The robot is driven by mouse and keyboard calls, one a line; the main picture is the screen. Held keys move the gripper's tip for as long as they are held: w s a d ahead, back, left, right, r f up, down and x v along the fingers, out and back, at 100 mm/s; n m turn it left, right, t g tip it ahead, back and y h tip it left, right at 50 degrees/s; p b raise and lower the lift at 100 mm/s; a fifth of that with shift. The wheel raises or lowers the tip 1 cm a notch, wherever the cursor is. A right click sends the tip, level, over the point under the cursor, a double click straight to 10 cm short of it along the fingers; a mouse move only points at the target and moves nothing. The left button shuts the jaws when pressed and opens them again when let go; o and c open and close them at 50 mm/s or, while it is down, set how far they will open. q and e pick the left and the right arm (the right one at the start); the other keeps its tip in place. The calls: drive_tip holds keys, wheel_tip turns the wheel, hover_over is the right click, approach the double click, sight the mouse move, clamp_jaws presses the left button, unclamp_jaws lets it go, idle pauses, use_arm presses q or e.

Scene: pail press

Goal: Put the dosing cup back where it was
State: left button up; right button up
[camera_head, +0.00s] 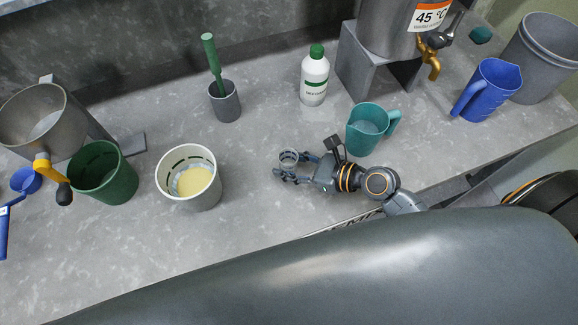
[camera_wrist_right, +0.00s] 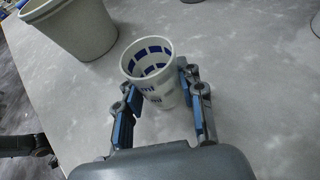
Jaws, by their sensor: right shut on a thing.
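The dosing cup (camera_head: 289,157) is a small translucent cup. In the wrist view the cup (camera_wrist_right: 152,75) is whitish with blue marks and stands upright between the blue-padded fingers. My right gripper (camera_head: 288,168) is shut on it, over the front middle of the counter; the gripper also shows in the wrist view (camera_wrist_right: 155,103). I cannot tell whether the cup touches the counter. My left gripper is not in view.
A white pail (camera_head: 205,195) with yellow liquid stands left of the gripper. A teal jug (camera_head: 364,140) is just behind the right arm. A white bottle (camera_head: 313,85) and a grey holder (camera_head: 226,108) stand further back. Bare counter (camera_head: 260,140) lies between them.

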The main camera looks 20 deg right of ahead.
drive_tip(key=shift+f, duration=0.6)
drive_tip(key=o, duration=1.2)
drive_tip(key=shift+f, duration=0.15)
drive_tip(key=b+v, duration=0.2)
drive_tip(key=v, duration=0.9)
drive_tip(key=shift+s+d+r, duration=0.3)
drive_tip(key=shift+s+r, duration=0.05)
